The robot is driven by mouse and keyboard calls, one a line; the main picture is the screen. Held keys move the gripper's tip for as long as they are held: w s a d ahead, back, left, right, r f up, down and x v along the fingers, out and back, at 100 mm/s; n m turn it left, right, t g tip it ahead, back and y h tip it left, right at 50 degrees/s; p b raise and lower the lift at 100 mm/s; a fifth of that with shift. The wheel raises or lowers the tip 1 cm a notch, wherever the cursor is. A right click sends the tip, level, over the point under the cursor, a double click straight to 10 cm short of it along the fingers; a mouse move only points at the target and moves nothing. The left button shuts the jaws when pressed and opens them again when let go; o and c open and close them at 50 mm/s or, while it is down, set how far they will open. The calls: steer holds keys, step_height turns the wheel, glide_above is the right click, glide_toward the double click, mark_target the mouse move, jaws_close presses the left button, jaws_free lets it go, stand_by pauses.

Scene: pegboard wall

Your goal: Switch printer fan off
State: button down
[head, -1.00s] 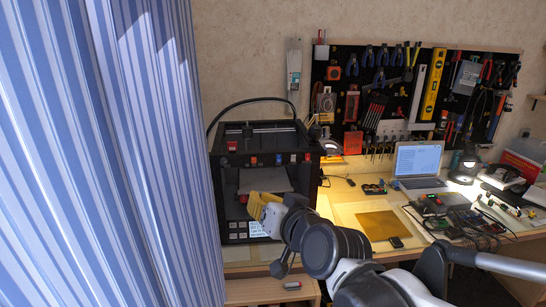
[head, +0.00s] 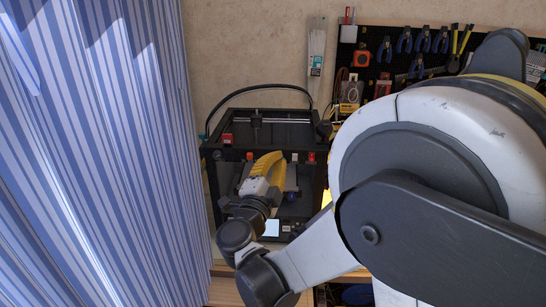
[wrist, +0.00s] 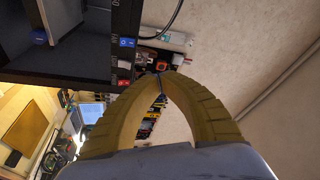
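The black printer (head: 318,185) stands beside the curtain in the head view, with small red and blue switches along its front top bar. A red switch (head: 311,157) sits at the right end of that bar. In the wrist view I see a blue switch (wrist: 127,42) and a red switch (wrist: 124,83) on the printer's edge. Which one is the fan's cannot be read. My gripper (head: 279,156) has yellow fingers in front of the bar; their tips meet with nothing visible between them. In the wrist view the fingertips (wrist: 164,75) are right of the red switch; contact cannot be told.
A striped curtain (head: 105,160) hangs close on the left. My arm covers much of the right side and the desk. A pegboard with tools (head: 405,55) is on the wall behind. A lit desk with a laptop (wrist: 88,113) shows in the wrist view.

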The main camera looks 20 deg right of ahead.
mark_target(281, 150)
steer(key=shift+w, duration=0.1)
steer(key=w+d+f+b, duration=0.2)
steer(key=w+f+b, duration=0.1)
steer(key=w, duration=0.4)
steer(key=shift+w+d+f, duration=0.2)
steer(key=shift+f, duration=0.15)
steer(key=shift+w, duration=0.1)
stand_by(1.3)
steer(key=shift+w+d+f, duration=0.1)
steer(key=shift+w+f, duration=0.05)
steer(key=shift+w, duration=0.15)
steer(key=shift+w+d+f+b, duration=0.1)
steer(key=shift+w+f+b, duration=0.05)
steer(key=shift+w+b, duration=0.15)
stand_by(0.6)
steer(key=shift+s, duration=0.1)
steer(key=shift+s+a+r, duration=0.25)
steer(key=shift+s+r, duration=0.1)
steer(key=shift+s, duration=0.25)
steer(key=shift+s, duration=0.1)
